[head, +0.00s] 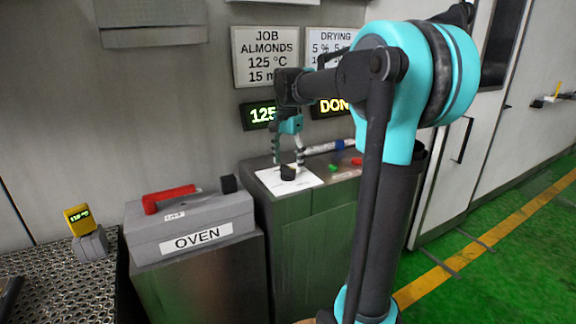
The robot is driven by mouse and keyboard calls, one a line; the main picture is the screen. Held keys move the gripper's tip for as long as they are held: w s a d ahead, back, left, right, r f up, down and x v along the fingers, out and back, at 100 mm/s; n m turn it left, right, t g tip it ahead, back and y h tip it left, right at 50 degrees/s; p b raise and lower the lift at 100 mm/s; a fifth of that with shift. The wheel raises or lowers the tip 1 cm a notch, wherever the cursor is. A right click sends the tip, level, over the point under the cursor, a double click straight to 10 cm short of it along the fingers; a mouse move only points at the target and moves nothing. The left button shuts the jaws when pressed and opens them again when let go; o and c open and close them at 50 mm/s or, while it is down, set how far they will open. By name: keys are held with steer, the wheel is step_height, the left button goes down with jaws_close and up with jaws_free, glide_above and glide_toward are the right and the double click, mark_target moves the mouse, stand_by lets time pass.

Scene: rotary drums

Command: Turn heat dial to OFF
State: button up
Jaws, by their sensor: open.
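A black dial (288,173) sits on a white plate (306,181) on top of the metal cabinet (265,184). It appears to be the heat dial; its pointer and the plate's markings are too small to read. My gripper (288,160) points down just above the dial, with its fingers apart on either side of the dial's top. I cannot tell whether the fingertips touch it. A lit display (261,115) behind reads 125, partly hidden by my arm.
A grey OVEN box (190,225) with a red handle (168,198) stands left of the dial. Green and red buttons (345,164) lie right of it. A second display (330,107) shows "DON", partly covered. A job sign (265,56) hangs on the wall. Green floor is open at right.

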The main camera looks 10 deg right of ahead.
steer(key=shift+f, duration=0.7)
steer(key=shift+c, duration=0.6)
steer(key=c, duration=1)
